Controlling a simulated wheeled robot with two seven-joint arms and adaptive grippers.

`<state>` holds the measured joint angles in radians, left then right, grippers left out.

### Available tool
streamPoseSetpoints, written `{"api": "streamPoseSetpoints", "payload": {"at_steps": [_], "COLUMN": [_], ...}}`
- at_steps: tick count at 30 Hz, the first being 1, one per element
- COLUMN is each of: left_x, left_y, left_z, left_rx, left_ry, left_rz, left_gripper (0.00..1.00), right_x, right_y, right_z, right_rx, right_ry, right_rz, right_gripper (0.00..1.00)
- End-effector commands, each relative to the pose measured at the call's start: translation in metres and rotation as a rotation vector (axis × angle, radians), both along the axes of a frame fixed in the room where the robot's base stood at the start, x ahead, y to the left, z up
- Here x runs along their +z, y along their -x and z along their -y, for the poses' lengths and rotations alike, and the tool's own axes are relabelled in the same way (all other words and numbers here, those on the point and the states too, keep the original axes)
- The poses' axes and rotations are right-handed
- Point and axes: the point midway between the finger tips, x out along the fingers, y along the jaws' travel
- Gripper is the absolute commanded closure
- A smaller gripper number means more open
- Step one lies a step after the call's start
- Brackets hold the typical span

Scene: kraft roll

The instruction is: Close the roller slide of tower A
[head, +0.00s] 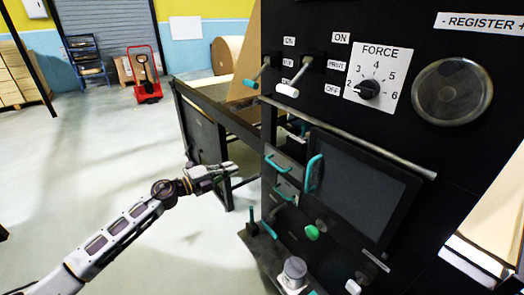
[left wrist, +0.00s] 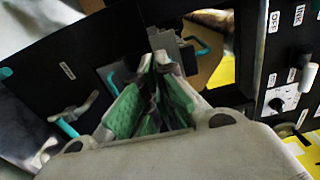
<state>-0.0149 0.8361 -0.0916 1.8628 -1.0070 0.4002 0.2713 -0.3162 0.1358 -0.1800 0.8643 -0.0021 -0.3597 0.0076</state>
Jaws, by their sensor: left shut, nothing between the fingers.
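A black machine tower (head: 400,130) fills the right of the head view. Low on its left side are small grey slide-like parts with teal handles, an upper handle (head: 276,163) and a lower handle (head: 284,195). No readable label shows which part is the roller slide of tower A. My left gripper (head: 232,168) is left of these handles, apart from them, with its fingers shut and empty. In the left wrist view, its green-padded fingers (left wrist: 150,108) point towards a grey block with a teal handle (left wrist: 200,46). My right gripper is out of view.
A dark guard panel (head: 360,188) with a larger teal handle (head: 314,173) sits right of the slides. A dark frame (head: 205,135) stands behind my gripper.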

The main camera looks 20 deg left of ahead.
Motion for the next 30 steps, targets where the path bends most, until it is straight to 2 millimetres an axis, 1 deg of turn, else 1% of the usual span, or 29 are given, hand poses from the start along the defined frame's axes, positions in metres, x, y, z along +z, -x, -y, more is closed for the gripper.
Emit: {"api": "streamPoseSetpoints", "payload": {"at_steps": [3,17,23,30], "left_x": [0.001,0.001,0.001,0.001], "left_y": [0.003,0.001,-0.003,-0.014], "left_z": [0.001,0.001,0.005,0.013], "left_rx": [0.0,0.0,0.0,0.0], "left_ry": [0.018,0.02,0.02,0.02], "left_rz": [-0.016,-0.015,-0.015,-0.015], "left_gripper": [1.0,1.0,1.0,1.0], "right_x": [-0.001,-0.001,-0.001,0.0], "right_y": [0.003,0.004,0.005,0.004], "right_z": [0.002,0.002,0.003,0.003], "right_rx": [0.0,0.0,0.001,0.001], "right_ry": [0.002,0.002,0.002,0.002], "right_rz": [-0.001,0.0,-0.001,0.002], "right_gripper": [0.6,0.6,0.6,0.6]}}
